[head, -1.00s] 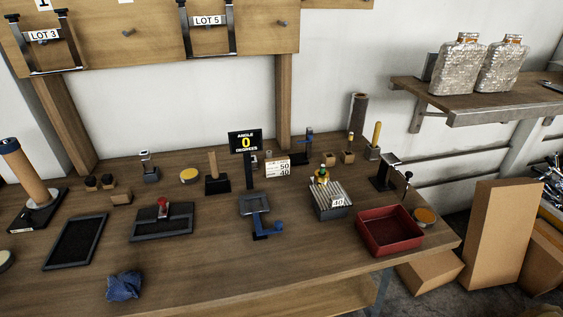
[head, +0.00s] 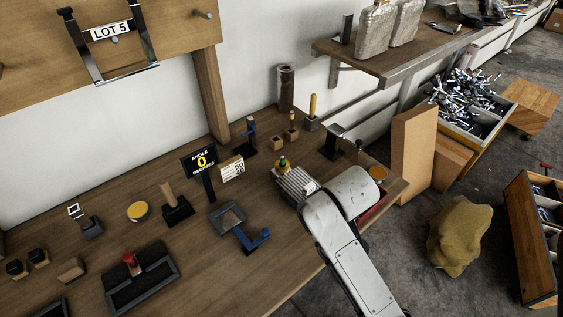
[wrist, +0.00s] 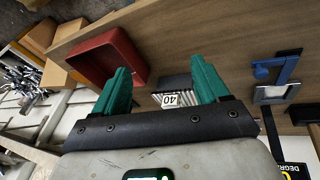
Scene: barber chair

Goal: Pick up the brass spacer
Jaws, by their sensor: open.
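I cannot make out a part that is surely the brass spacer. A small yellow and green piece (head: 283,163) stands at the back end of the grey ribbed block (head: 297,184) in the head view; its material is too small to tell. In the wrist view, my gripper (wrist: 161,82) is open, with two teal fingers apart and nothing held. The ribbed block with its "40" label (wrist: 170,99) shows in the gap between the fingers, beyond them.
The red tray (wrist: 100,60) lies beside the block, mostly hidden by my arm in the head view.

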